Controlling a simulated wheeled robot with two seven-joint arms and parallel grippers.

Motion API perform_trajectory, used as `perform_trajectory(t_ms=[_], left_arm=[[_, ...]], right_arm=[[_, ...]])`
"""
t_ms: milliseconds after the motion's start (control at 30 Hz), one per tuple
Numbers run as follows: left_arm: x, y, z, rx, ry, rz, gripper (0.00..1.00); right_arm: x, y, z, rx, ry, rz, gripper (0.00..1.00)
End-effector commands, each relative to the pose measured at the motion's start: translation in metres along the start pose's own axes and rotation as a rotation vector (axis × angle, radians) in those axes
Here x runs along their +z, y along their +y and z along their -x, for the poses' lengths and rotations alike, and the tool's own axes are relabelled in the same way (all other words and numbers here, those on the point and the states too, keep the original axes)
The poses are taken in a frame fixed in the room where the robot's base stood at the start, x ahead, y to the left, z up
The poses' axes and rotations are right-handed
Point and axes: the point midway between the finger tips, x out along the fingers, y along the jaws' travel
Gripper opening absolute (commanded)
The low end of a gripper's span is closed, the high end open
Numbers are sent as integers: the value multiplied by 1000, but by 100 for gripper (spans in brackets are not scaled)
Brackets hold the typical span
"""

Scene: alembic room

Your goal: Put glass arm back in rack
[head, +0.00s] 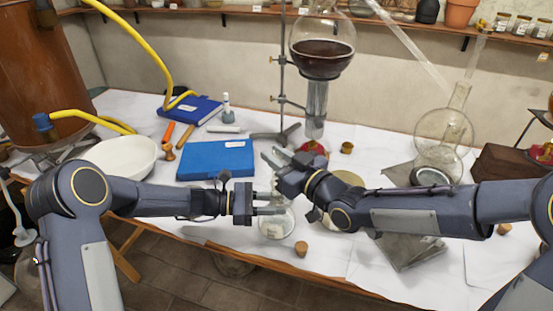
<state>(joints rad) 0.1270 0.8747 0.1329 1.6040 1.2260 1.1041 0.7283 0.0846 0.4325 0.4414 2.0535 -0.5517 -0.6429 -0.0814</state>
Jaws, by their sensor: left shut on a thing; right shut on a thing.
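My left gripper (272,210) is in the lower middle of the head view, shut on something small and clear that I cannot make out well. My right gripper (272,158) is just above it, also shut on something. A thin pale piece (275,190) shows between the two grippers and may be glass. A round clear glass vessel (277,227) shows at and below the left fingertips. A long clear glass tube (415,45) slants at the upper right toward a round glass flask (443,128). I cannot pick out a rack for certain.
A metal stand (282,75) with a dark-filled flask (322,60) rises behind the grippers. A blue book (216,160) and a white bowl (122,157) lie left. A grey tile (410,252) lies right.

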Motion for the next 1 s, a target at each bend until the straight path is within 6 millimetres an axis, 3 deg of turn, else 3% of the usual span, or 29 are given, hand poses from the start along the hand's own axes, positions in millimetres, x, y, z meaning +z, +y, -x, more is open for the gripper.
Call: perform_trajectory(t_ms=[1000], left_arm=[[0,0,0,-1,-1,0,13]], right_arm=[[-32,0,0,-1,2,2,0]])
